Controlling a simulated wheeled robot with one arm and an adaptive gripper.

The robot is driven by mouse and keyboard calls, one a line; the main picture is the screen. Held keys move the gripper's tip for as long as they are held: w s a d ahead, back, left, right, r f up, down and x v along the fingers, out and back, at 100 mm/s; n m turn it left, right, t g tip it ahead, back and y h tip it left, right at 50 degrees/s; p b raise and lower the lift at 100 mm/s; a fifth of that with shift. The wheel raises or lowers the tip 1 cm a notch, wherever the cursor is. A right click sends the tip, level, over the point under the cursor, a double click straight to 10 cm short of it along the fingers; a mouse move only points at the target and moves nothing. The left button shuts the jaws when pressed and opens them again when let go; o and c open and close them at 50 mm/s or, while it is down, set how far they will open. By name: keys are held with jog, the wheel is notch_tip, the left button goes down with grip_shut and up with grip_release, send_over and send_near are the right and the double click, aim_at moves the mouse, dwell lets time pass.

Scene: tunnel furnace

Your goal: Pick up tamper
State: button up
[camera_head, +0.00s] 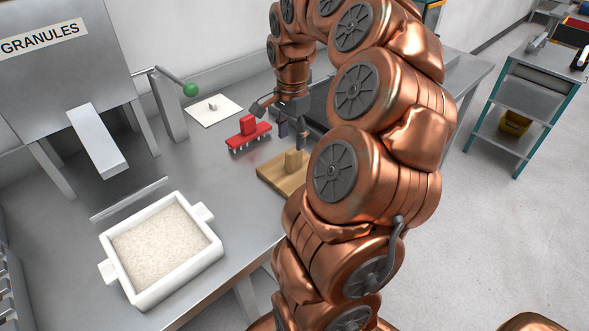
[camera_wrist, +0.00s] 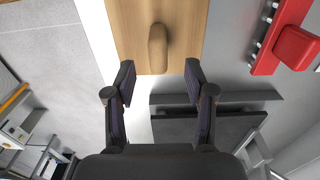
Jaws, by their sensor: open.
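The wooden tamper (camera_head: 273,174), a flat board with an upright wooden handle, lies on the metal table, partly hidden by my arm in the head view. In the wrist view its board (camera_wrist: 118,40) fills the top middle, with the rounded handle (camera_wrist: 157,50) upright on it. My gripper (camera_head: 291,131) is above the table, behind the tamper in the head view. In the wrist view my gripper (camera_wrist: 160,76) is open and empty. Its fingertips are spread to either side, just below the handle in the picture and not around it.
A red spiked tool (camera_head: 249,133) stands left of my gripper; it also shows in the wrist view (camera_wrist: 296,46). A white sheet (camera_head: 203,115) lies behind it. A white mould (camera_head: 147,292) full of granules sits front left, near the granules dispenser (camera_head: 60,90). A dark flat item (camera_wrist: 215,128) lies beyond.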

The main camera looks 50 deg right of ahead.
aim_at(294, 150)
jog(key=shift+s+d+f+p, duration=0.1)
jog(key=shift+f+p, duration=0.35)
jog(key=shift+f, duration=1.05)
jog(key=shift+s+d+f+p, duration=0.1)
jog(key=shift+f+p, duration=0.35)
jog(key=shift+f, duration=1)
grip_shut()
